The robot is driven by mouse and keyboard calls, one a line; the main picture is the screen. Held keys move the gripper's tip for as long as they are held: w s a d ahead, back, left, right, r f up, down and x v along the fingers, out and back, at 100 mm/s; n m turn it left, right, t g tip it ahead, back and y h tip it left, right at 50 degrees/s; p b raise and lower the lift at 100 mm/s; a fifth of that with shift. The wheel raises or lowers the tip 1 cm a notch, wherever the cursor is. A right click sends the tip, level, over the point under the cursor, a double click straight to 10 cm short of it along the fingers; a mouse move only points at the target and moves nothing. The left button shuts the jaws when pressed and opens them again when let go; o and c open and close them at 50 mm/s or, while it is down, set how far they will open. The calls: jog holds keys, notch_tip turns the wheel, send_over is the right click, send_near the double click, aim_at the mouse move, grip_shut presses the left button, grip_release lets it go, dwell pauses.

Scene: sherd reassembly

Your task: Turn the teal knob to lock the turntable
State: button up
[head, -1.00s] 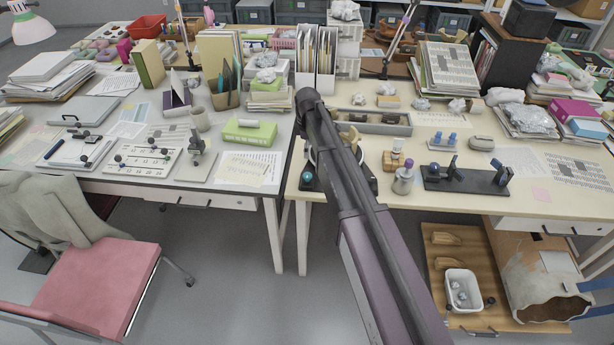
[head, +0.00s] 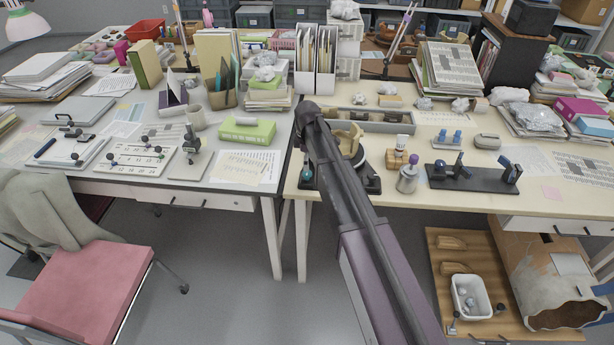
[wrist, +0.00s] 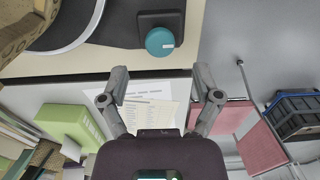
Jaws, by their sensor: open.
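The teal knob (head: 306,173) sits on a small dark block at the left front of the turntable (head: 372,184), near the right table's left edge. In the wrist view the round knob (wrist: 160,42) has a pale mark on its face, and the turntable's pale ring (wrist: 88,30) lies to its left. A tan, broken-rimmed vessel (head: 350,133) stands on the turntable, partly behind my arm. My gripper (wrist: 160,84) is open and empty in the wrist view. The knob appears beyond its fingertips, apart from them. The gripper is hidden in the head view.
A green box (head: 248,131) and printed sheets (head: 246,167) lie on the left table. A small jar (head: 407,179) and a dark stand (head: 470,179) are right of the turntable. A pink chair (head: 85,285) stands at lower left.

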aim_at(307, 174)
jog(key=shift+f+b, duration=2.15)
jog(key=shift+f, duration=0.25)
grip_shut()
